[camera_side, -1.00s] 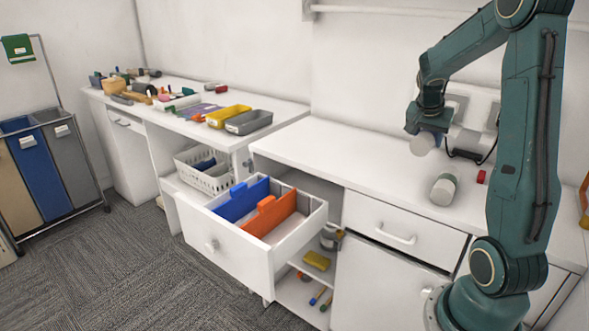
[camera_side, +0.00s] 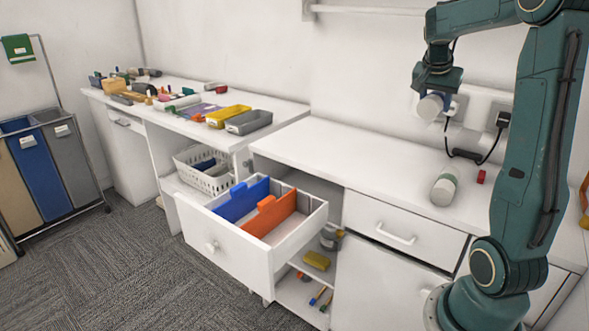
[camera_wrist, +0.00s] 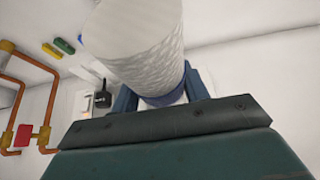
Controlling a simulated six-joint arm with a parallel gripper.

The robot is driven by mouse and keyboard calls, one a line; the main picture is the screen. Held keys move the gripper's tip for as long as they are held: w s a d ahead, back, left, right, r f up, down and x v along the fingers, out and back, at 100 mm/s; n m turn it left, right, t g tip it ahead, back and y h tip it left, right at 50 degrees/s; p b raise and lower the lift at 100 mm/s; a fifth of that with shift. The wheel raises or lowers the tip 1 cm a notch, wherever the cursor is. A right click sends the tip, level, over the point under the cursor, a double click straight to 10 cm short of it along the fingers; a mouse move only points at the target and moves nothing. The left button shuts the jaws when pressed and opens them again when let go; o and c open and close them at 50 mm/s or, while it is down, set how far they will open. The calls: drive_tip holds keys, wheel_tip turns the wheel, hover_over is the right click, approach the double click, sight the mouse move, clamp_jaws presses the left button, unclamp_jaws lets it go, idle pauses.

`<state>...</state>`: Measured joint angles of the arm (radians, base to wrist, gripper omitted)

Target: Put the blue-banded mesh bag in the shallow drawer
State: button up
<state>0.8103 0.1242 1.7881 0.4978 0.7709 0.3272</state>
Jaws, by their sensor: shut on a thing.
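My gripper (camera_side: 436,86) is shut on the blue-banded mesh bag (camera_side: 430,107) and holds it in the air above the right-hand counter. In the wrist view the bag (camera_wrist: 135,45) is a white, mesh-textured cylinder, with a strip of its blue band showing by the jaws (camera_wrist: 163,100). An open drawer (camera_side: 238,243) stands out from the cabinet at lower left of my gripper; it holds a blue and an orange divider. A closed drawer front (camera_side: 398,226) with a bar handle is under the counter. I cannot tell from its front how deep it is.
A similar pale cylinder with a greenish band (camera_side: 444,188) lies on the counter (camera_side: 350,152), near a small red block (camera_side: 481,176). A wall socket with a cable (camera_side: 497,118) is behind my gripper. The left table (camera_side: 185,128) is cluttered. The counter's left part is clear.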

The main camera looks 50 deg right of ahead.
idle(0.3)
drive_tip(key=w+a+f+n+t+y, duration=0.1)
drive_tip(key=w+a+f+n+t, duration=0.1)
drive_tip(key=w+a+f+n, duration=0.45)
drive_tip(key=w+a+f+n+t+y, duration=0.1)
drive_tip(key=w+a+f+n+t, duration=0.15)
drive_tip(key=w+a+f, duration=0.45)
drive_tip(key=w+a+f+n+y, duration=0.1)
drive_tip(key=w+a+f+n, duration=0.1)
drive_tip(key=a, duration=0.6)
drive_tip(key=w+a+f+n+t+y, duration=0.1)
drive_tip(key=w+a+f+n, duration=0.2)
drive_tip(key=a, duration=0.6)
drive_tip(key=w+a+f+n+y, duration=0.2)
drive_tip(key=a+f+n, duration=0.1)
drive_tip(key=a, duration=0.5)
drive_tip(key=shift+w+a+f+n, duration=0.2)
drive_tip(key=shift+w+a+n, duration=0.1)
drive_tip(key=shift+n, duration=0.2)
drive_tip(key=shift+f+t, duration=0.1)
drive_tip(key=shift+t, duration=0.15)
drive_tip(key=s+f, duration=0.4)
drive_tip(key=f, duration=0.1)
drive_tip(key=shift+s, duration=0.15)
drive_tip(key=shift+d, duration=0.1)
